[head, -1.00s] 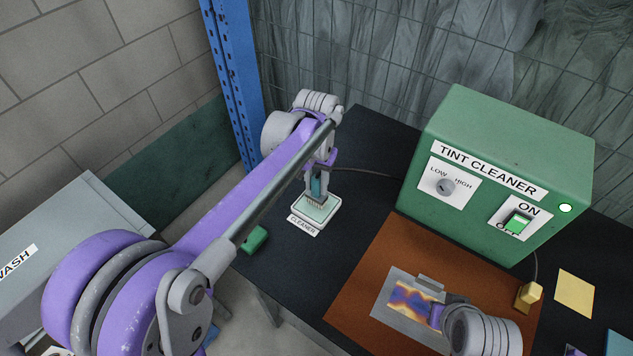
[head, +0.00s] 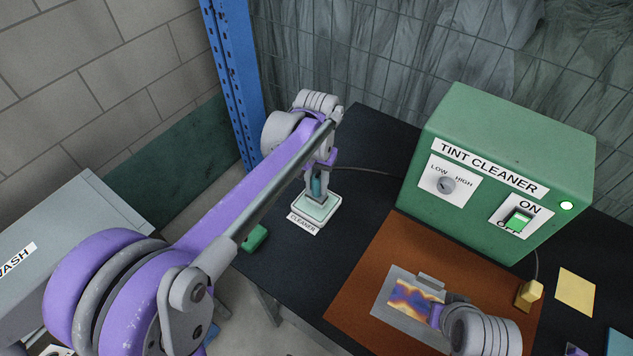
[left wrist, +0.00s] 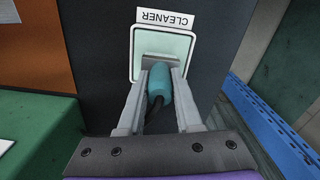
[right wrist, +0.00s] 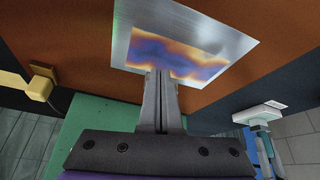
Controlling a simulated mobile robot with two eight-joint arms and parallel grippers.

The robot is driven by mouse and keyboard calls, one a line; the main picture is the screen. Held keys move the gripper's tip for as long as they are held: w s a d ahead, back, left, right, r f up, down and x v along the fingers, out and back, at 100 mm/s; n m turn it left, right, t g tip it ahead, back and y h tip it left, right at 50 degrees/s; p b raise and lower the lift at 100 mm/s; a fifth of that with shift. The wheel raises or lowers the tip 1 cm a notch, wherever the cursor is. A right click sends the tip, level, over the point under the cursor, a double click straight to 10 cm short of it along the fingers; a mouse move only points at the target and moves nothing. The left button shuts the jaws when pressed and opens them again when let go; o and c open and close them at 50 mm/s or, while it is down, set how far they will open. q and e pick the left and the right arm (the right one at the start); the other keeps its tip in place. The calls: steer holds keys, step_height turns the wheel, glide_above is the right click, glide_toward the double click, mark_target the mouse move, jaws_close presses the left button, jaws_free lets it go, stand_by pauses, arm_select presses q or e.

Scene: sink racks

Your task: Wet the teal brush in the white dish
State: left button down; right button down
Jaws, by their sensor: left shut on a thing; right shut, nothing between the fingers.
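The teal brush (head: 317,187) is upright in my left gripper (head: 318,178), which is shut on its handle. The brush (left wrist: 158,88) also shows between the fingers (left wrist: 161,68) in the left wrist view. Its head is down in the white dish (head: 331,208), inside the rim; the bristle tips are hard to make out. The dish (left wrist: 133,62) holds a pale green surface and has a CLEANER label in front of it. My right gripper (head: 437,314) is shut and empty, its tips over the metal plate's heat-tinted patch (right wrist: 180,55); I cannot tell if they touch.
A green TINT CLEANER box (head: 500,165) stands right of the dish, its switch at ON and its lamp lit. The metal plate (head: 393,313) lies on a brown mat (head: 360,290). A small green block (head: 254,238) sits near the dish, by the table edge. A blue post (head: 232,90) rises behind.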

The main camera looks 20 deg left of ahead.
stand_by(0.5)
